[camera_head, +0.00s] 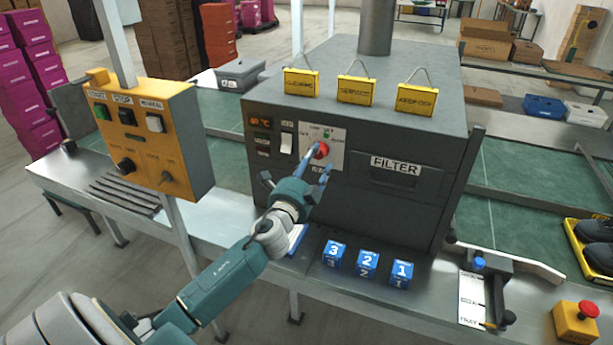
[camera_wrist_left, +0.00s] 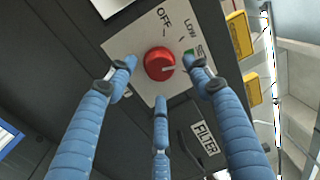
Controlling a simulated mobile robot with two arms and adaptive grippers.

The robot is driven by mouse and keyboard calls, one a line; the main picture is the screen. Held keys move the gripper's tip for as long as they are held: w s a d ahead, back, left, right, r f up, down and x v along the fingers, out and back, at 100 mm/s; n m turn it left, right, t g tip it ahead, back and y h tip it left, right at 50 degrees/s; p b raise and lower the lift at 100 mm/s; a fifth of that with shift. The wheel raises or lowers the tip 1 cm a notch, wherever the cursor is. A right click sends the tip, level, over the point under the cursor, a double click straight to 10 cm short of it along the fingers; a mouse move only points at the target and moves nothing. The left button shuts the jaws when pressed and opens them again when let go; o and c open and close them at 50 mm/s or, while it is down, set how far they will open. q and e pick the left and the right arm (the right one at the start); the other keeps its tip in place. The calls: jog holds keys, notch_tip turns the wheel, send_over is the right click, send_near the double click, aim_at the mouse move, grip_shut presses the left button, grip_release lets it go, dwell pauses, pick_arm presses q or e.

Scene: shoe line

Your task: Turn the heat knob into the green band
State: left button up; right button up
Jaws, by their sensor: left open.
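The red heat knob (camera_head: 320,149) sits on a pale dial plate on the front of the dark oven; it also shows in the left wrist view (camera_wrist_left: 157,64). A pale mark on the knob faces right in the wrist view; its exact setting is hard to tell. The dial reads OFF, LOW and SET, with a green band (camera_wrist_left: 190,60) beside SET, partly hidden by a finger. My left gripper (camera_head: 318,170) is open in front of the dial. Its three blue fingers (camera_wrist_left: 162,95) spread around the knob, with no clear contact. My right gripper is not in view.
A yellow control box (camera_head: 150,140) stands left of the oven. Blue numbered blocks (camera_head: 367,264) sit on the bench below it. A FILTER drawer (camera_head: 395,175) is right of the knob.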

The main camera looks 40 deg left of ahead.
pick_arm(q)
jog(key=v, duration=0.9)
jog(key=shift+s+d, duration=0.1)
